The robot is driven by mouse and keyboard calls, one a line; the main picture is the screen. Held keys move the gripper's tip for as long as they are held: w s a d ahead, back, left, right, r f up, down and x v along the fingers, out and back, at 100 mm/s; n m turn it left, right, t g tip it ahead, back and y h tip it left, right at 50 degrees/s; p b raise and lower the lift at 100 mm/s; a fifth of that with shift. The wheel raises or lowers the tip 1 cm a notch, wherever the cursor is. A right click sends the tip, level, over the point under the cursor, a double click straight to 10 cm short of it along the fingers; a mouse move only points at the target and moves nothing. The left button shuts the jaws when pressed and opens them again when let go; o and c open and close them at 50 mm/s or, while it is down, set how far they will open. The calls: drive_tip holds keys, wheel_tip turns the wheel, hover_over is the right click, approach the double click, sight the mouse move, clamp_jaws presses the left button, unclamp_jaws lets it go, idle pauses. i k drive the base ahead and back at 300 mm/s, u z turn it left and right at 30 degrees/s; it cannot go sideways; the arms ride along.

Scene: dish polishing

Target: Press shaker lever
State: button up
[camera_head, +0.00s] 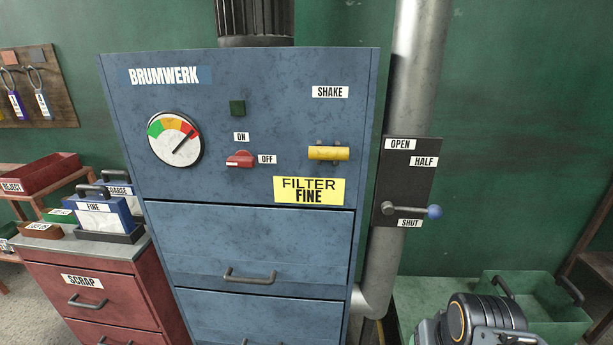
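The shaker lever is a yellow horizontal bar (328,153) on the front of the blue BRUMWERK cabinet (270,110). It sits on two small brackets below the SHAKE label (330,92). It looks level, and nothing touches it. Part of my arm shows at the bottom right, low and well to the right of the lever. I cannot see my gripper's fingers.
A blue-knobbed handle (434,211) points right near SHUT on the pipe's black plate (408,180). A green bin (545,300) stands lower right.

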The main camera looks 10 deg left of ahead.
sight(315, 152)
drive_tip(key=k, duration=1.35)
drive_tip(key=u, duration=0.45)
drive_tip(key=i, duration=0.65)
drive_tip(key=u, duration=0.6)
drive_tip(key=i, duration=0.8)
